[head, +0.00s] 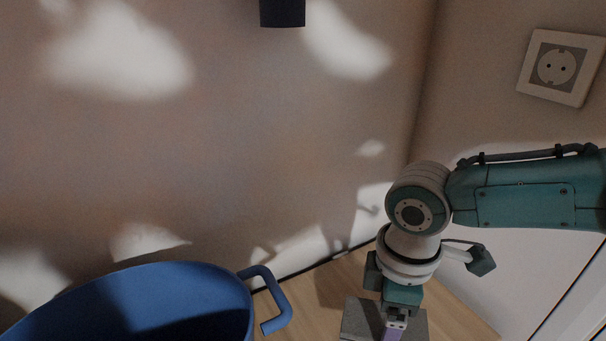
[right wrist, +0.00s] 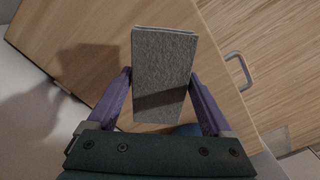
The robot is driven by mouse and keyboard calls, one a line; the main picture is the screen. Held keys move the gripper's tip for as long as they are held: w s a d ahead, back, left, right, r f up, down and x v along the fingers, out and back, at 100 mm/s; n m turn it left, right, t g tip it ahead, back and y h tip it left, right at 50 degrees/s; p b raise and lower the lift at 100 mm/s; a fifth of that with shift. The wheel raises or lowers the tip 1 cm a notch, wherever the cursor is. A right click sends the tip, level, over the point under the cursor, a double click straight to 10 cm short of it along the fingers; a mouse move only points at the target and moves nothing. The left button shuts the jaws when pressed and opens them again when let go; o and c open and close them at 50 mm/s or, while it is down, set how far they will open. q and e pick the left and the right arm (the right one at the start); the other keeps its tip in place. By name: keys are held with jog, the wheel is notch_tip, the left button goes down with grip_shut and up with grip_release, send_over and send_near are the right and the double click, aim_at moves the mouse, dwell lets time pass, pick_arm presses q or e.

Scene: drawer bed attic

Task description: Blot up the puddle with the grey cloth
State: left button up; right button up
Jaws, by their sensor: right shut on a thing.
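The grey cloth (head: 358,316) is a folded, thick rectangular pad at the bottom of the head view. It also shows in the right wrist view (right wrist: 163,60), between the two purple fingers. My right gripper (right wrist: 160,82) is shut on the cloth. In the head view my right gripper (head: 393,333) points down over the wooden surface, cut by the lower edge. I cannot tell whether the cloth touches the surface. I see no puddle in either view. My left gripper is not in view.
A large blue container (head: 170,295) with a side handle (head: 283,300) stands at the lower left. A wall socket (head: 557,67) is at the upper right. Walls close off the back and right. The right wrist view shows a metal handle (right wrist: 243,70) on a wooden front.

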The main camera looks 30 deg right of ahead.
jog(key=shift+r+p, duration=0.55)
jog(key=shift+r, duration=0.1)
jog(key=shift+w+a+r, duration=0.1)
jog(key=shift+w+r, duration=0.05)
jog(key=shift+r, duration=0.15)
jog(key=w+a+r+m+p, duration=0.25)
jog(key=r+p, duration=0.45)
jog(key=r, duration=0.6)
jog(key=w+a+r+m+p, duration=0.25)
jog(key=r+p, duration=0.45)
jog(key=r, duration=0.7)
jog(key=s+r+m+p, duration=0.1)
jog(key=s+r+p, duration=0.2)
jog(key=r+p, duration=1.6)
jog(key=s+a+r+m+p, duration=0.1)
jog(key=s+r+p, duration=0.3)
jog(key=r+p, duration=1.5)
jog(key=s+r+m+p, duration=0.3)
jog(key=r+p, duration=1.6)
jog(key=r, duration=1.6)
jog(key=shift+s+a+r, duration=0.2)
jog(key=shift+a+r, duration=0.1)
jog(key=shift+r, duration=0.1)
